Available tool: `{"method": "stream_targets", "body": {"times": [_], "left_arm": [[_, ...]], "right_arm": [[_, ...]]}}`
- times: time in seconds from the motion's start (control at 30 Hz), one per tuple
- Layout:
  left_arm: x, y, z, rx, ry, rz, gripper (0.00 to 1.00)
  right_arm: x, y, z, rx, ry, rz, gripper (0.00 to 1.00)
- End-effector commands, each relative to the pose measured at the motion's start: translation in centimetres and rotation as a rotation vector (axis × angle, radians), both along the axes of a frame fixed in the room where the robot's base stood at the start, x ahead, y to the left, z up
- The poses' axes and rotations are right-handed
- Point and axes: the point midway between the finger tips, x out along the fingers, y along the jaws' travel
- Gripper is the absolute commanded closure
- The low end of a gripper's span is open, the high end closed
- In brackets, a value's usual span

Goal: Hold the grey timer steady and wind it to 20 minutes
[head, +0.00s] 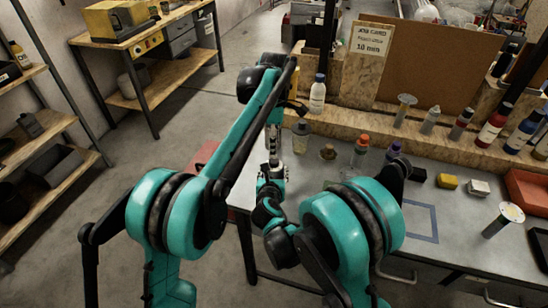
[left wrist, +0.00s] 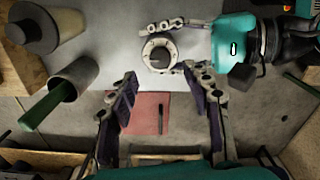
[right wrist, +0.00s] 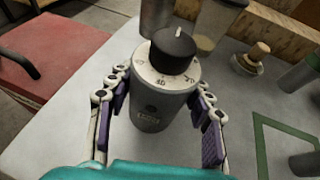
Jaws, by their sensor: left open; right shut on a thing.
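The grey timer (right wrist: 148,110) stands upright on the grey table, with a white dial ring and a black knob (right wrist: 173,50) on top. A small pale mark shows on the knob's far side; I cannot tell the setting. My right gripper (right wrist: 160,80) is shut on the timer's body, a finger on each side. In the left wrist view the timer's dial (left wrist: 148,53) shows at the top centre. My left gripper (left wrist: 162,75) is open and empty, its fingers apart just short of the dial. In the head view my arms largely hide the timer.
Bottles (head: 361,150) line the table's back.

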Motion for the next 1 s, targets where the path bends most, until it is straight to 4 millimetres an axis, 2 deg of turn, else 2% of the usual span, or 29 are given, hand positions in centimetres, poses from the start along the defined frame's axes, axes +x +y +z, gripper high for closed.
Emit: {"method": "stream_targets", "body": {"times": [0.1, 0.3, 0.47, 0.7, 0.73, 0.77, 0.9, 1.0], "left_arm": [[0.0, 0.0, -2.5, -0.001, 0.0, 0.0, 0.51], [0.0, 0.0, -5.3, -0.001, 0.0, 0.0, 0.51], [0.0, 0.0, -6.2, -0.001, 0.001, 0.0, 0.51], [0.0, 0.0, -6.3, -0.001, 0.001, 0.0, 0.51], [0.0, 0.0, -6.3, -0.001, 0.001, 0.0, 0.53], [0.0, 0.0, -6.3, -0.001, 0.001, 0.0, 0.61], [0.0, 0.0, -6.3, -0.001, 0.001, -0.001, 0.98], [0.0, 0.0, -6.3, -0.001, 0.001, -0.001, 1.0]], "right_arm": [[0.0, 0.0, 0.0, 0.0, 0.0, -0.001, 0.83], [0.0, 0.0, 0.0, 0.0, 0.0, -0.001, 0.83], [0.0, 0.0, 0.0, 0.0, 0.0, -0.001, 0.83], [0.0, -0.1, 0.0, 0.0, 0.001, -0.001, 0.83], [0.0, -0.1, 0.0, 0.0, 0.001, -0.001, 0.83], [0.0, -0.1, 0.0, 0.0, 0.001, -0.001, 0.83], [0.0, 0.0, 0.0, 0.0, 0.001, -0.001, 0.83], [0.0, -0.1, 0.0, 0.0, 0.001, -0.001, 0.83]]}}
